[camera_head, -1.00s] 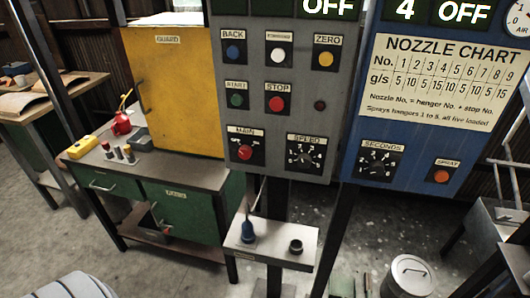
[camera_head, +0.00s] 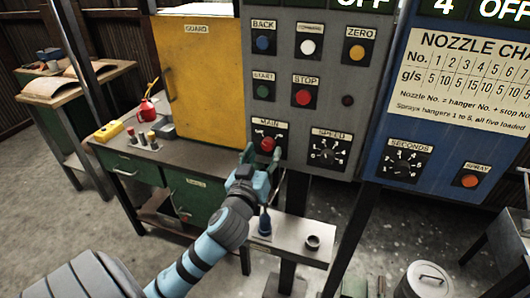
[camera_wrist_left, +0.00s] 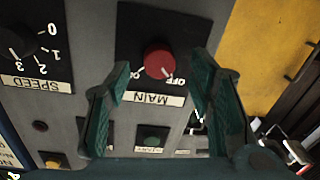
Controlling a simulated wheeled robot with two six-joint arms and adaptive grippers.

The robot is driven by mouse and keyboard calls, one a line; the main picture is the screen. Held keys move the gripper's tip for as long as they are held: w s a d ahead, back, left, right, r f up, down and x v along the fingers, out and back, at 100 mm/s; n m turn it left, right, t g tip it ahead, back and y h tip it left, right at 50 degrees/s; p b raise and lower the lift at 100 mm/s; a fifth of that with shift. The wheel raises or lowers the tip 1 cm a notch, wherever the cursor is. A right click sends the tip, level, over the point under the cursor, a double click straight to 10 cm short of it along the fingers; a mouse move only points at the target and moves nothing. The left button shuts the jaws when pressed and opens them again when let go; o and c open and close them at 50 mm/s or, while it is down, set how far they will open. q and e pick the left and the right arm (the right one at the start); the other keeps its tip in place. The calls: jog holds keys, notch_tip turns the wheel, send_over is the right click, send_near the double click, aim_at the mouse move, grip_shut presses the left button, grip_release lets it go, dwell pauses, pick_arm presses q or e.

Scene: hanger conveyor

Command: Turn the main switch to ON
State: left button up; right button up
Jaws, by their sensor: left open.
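The main switch (camera_head: 267,144) is a red round knob on a black plate at the lower left of the grey control panel (camera_head: 322,80). In the left wrist view the knob (camera_wrist_left: 158,60) shows close up, with a white mark on it near the OFF label and ON to its other side. My left gripper (camera_head: 262,158) is open at the panel, just below the knob in the head view. In the left wrist view its two green fingers (camera_wrist_left: 157,85) stand either side of the knob, apart from it. My right gripper is out of view.
The speed dial (camera_head: 327,152) sits right of the main switch, with stop (camera_head: 303,97) and start (camera_head: 263,91) buttons above. A small shelf (camera_head: 290,238) juts out below the panel. A yellow guard cabinet (camera_head: 203,80) stands to the left.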

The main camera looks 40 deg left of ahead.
aim_at(268, 145)
pick_arm(q)
jog(key=shift+x, duration=1.05)
grip_shut()
